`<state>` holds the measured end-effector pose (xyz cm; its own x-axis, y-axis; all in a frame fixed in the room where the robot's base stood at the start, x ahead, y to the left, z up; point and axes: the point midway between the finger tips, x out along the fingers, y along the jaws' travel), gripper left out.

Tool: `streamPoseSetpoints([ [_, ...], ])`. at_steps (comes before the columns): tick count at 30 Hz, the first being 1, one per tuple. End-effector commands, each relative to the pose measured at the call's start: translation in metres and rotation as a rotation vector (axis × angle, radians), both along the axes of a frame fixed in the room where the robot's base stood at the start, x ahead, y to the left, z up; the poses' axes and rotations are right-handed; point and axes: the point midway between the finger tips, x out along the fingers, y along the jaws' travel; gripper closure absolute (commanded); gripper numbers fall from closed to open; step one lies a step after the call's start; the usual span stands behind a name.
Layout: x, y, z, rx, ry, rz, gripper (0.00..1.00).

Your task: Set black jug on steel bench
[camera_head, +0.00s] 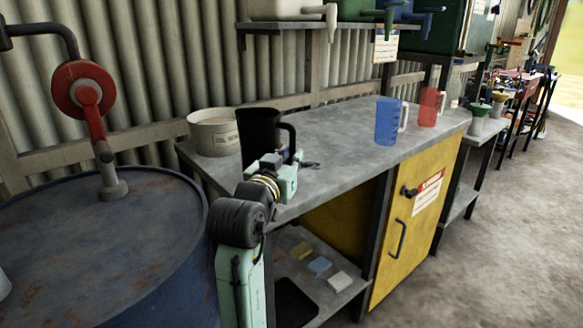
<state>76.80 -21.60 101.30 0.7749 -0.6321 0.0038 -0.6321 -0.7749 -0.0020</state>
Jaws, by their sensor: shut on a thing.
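The black jug (258,132) is upright at the left end of the steel bench (345,140), its handle facing right. My gripper (284,160) reaches in from the front left, and the arm's wrist hides the lower part of the jug. My gripper is shut on the black jug near its handle side. The fingertips are mostly hidden, and I cannot tell whether the jug's base touches the bench top.
A cream tub (214,138) stands just left of the jug. A blue jug (388,122) and a red jug (430,106) stand on the bench's right part. A rusty blue drum (130,240) with a red-handled pump (85,92) is at left. The bench's middle is mostly clear.

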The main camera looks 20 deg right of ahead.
Motion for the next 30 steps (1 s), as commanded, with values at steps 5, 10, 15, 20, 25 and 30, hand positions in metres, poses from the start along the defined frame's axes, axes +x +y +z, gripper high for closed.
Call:
streamPoseSetpoints([
  [5,0.003,-0.002,-0.023,0.001,0.004,0.0,1.0],
  [10,0.003,-0.001,-0.034,-0.001,0.0,0.0,1.0],
  [15,0.003,-0.001,-0.035,-0.001,-0.002,0.0,1.0],
  [20,0.002,-0.001,-0.038,-0.001,-0.001,0.0,1.0],
  [25,0.003,-0.001,-0.038,-0.001,0.001,0.0,0.79],
  [30,0.003,-0.001,-0.038,-0.001,0.001,0.0,0.69],
])
